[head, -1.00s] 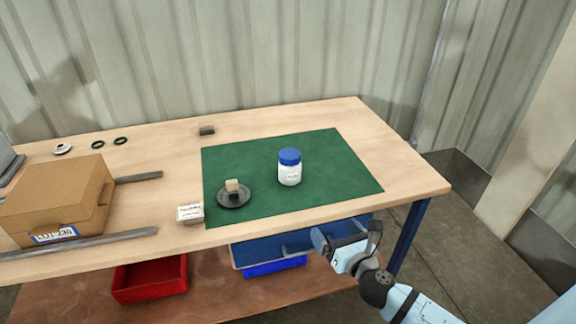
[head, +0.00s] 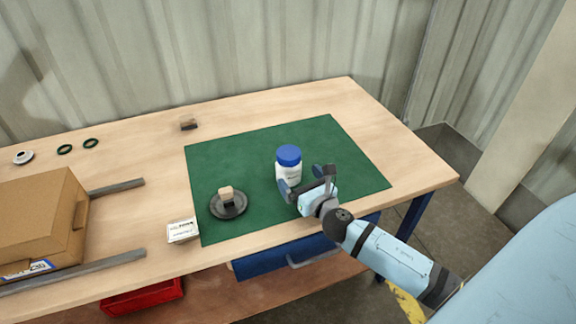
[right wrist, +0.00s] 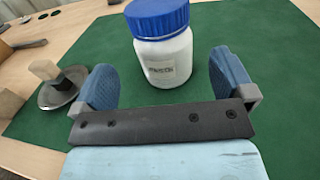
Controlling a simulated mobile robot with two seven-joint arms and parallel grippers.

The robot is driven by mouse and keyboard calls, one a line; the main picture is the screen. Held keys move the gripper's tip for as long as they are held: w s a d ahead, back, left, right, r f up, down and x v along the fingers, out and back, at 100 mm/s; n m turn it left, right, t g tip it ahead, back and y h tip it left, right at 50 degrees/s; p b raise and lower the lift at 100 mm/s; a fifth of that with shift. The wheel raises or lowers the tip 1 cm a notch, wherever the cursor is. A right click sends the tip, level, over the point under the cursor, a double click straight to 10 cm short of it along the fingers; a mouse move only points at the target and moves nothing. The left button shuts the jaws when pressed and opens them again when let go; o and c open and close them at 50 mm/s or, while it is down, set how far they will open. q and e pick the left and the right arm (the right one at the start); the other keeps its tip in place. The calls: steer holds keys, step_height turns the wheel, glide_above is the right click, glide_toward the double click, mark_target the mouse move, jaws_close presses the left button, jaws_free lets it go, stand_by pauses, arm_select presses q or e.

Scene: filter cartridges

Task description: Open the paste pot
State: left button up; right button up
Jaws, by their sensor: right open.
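The paste pot (head: 288,165) is a white jar with a blue lid (head: 288,154) and a small label, upright on the green mat (head: 345,172). The lid is on the jar. My right gripper (head: 305,178) is open just in front of the pot. In the right wrist view, the pot (right wrist: 162,60) stands beyond and between the two blue finger pads (right wrist: 165,80), not gripped. The pads look lower than the lid, around the height of the jar body. My left gripper is not in view.
A dark dish (head: 228,206) holding a small wood-topped block stands left of the pot. A small white labelled box (head: 183,231) is at the mat's left edge. A cardboard box (head: 40,215) and metal rails (head: 118,187) lie farther left. The mat right of the pot is clear.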

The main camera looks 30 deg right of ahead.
mark_target(294, 163)
steer(key=shift+w, duration=0.85)
steer(key=shift+w+d+r, duration=0.15)
steer(key=shift+w, duration=0.75)
steer(key=shift+w+d+r, duration=0.1)
steer(key=shift+w+r, duration=0.05)
steer(key=shift+w, duration=0.7)
steer(key=shift+w+d+r, duration=0.15)
steer(key=shift+w, duration=0.75)
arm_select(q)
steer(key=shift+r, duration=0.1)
arm_select(e)
steer(key=shift+r, duration=0.1)
steer(key=c, duration=1.2)
steer(key=shift+r+p, duration=0.55)
steer(key=shift+r, duration=0.1)
arm_select(q)
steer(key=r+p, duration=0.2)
steer(key=p, duration=0.1)
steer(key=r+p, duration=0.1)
steer(key=p, duration=0.1)
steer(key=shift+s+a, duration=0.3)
arm_select(e)
step_height(294, 163, up, 19)
steer(key=shift+f, duration=0.15)
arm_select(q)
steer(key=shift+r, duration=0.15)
